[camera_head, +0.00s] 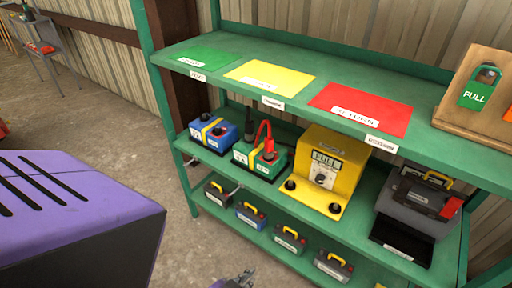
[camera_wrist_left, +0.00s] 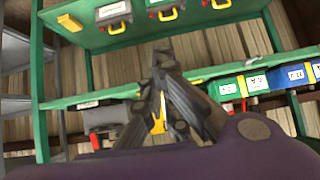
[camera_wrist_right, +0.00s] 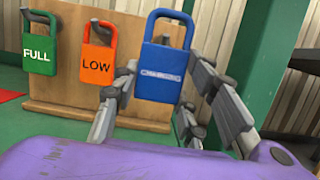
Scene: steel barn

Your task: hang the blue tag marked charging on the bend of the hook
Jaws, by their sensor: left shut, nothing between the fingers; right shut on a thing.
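The blue tag (camera_wrist_right: 160,75) shows in the right wrist view, with a shackle-like loop on top and a white label too small to read. My right gripper (camera_wrist_right: 160,88) is shut on it, one finger at each side, in front of a wooden board. Two small grey hook-like pieces stick out from the middle shelf's front edge, one (camera_head: 192,161) at the left and one (camera_head: 234,190) further right; their bends are too small to make out. My left gripper (camera_head: 240,280) is at the bottom of the head view, below the shelves. It shows shut and empty in the left wrist view (camera_wrist_left: 161,55).
A green FULL tag (camera_head: 480,88) and an orange LOW tag (camera_wrist_right: 97,62) hang on the wooden board (camera_head: 452,103). Green, yellow and red mats lie on the green rack's top shelf (camera_head: 228,90). A yellow charger (camera_head: 325,165) and several batteries fill the lower shelves.

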